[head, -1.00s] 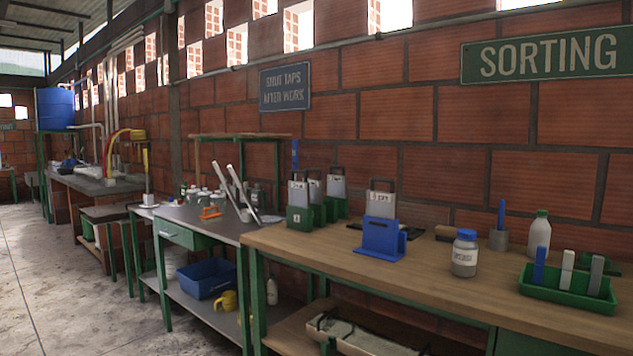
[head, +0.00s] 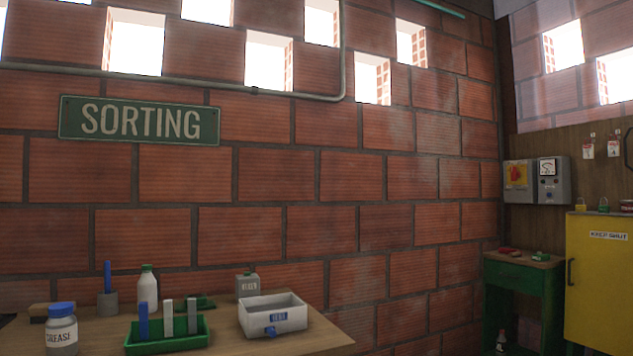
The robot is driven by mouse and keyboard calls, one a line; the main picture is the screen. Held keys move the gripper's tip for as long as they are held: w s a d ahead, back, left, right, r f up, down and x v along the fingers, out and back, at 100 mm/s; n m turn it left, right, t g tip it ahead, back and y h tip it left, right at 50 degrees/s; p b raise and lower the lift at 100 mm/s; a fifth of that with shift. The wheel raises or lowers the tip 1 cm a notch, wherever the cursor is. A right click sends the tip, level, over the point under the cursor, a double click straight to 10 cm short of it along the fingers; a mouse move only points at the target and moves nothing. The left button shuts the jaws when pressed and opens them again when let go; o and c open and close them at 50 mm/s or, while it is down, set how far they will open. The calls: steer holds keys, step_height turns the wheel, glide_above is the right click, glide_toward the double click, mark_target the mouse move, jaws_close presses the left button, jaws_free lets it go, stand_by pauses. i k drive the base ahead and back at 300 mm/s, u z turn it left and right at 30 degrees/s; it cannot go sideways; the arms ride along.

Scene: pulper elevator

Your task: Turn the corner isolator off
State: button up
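In the head view, a grey box with a yellow plate and a red handle (head: 517,174), which looks like the corner isolator, is mounted on the wooden board at the right, by the wall corner. The handle's exact position is too small to tell. My gripper is not in view.
A green stand (head: 524,300) with small items on top stands below the boxes. A yellow cabinet (head: 598,280) labelled "KEEP SHUT" is at the far right. A wooden bench (head: 225,343) with a green tray, bottles and a white bin fills the lower left.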

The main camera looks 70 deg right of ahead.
mark_target(514, 174)
steer(key=z, duration=3.4)
